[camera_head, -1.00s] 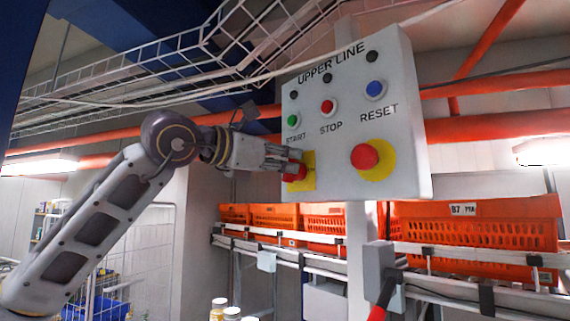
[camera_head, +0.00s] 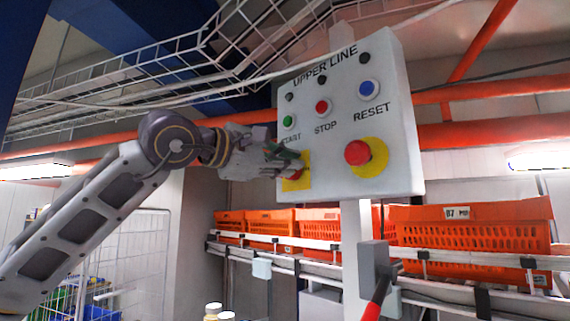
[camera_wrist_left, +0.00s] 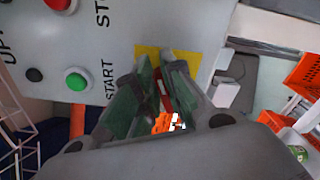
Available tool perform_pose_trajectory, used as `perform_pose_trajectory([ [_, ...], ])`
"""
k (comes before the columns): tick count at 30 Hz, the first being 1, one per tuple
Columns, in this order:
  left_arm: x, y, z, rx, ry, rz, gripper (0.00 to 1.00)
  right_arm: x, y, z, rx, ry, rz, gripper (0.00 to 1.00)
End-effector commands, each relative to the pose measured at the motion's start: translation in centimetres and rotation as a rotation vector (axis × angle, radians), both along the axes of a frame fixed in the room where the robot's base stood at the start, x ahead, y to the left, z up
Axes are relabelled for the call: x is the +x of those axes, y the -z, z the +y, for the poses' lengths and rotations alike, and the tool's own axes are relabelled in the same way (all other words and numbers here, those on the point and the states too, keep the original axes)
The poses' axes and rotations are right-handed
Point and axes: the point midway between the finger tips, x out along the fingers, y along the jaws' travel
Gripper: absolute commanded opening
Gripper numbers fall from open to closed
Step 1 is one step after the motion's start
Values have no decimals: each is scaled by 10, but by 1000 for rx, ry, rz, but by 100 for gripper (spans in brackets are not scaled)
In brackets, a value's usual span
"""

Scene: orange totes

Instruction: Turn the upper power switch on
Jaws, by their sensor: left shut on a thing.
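The upper line control box (camera_head: 340,115) is a white panel labelled UPPER LINE. It carries a green START button (camera_head: 288,121), a red STOP button (camera_head: 323,107) and a blue RESET button (camera_head: 368,88). A red knob on a yellow plate (camera_head: 375,158) is at its lower right. At its lower left a red switch (camera_head: 292,175) sits on a yellow plate (camera_head: 303,182). My left gripper (camera_head: 290,163) is shut on this red switch, its fingers hiding most of it. In the left wrist view the fingers (camera_wrist_left: 162,82) straddle a red part in front of the yellow plate (camera_wrist_left: 187,58).
Orange totes (camera_head: 480,233) stand on a conveyor rack below and behind the box. A grey box with a red handle (camera_head: 376,297) is at the lower right. A white wire cable tray (camera_head: 150,80) runs overhead. Bottles (camera_head: 213,310) stand at the bottom.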

Motion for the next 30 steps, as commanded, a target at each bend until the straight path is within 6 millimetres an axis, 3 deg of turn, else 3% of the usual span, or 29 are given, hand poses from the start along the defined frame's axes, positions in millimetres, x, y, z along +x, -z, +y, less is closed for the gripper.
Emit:
perform_pose_trajectory([
  [15, -2, 9, -2, 239, 2, -263, 0, 0, 4, -2, -2, -1, 1, 40],
  [30, -2, 11, -2, 294, 3, -322, 0, 0, 5, -2, -2, -1, 1, 40],
])
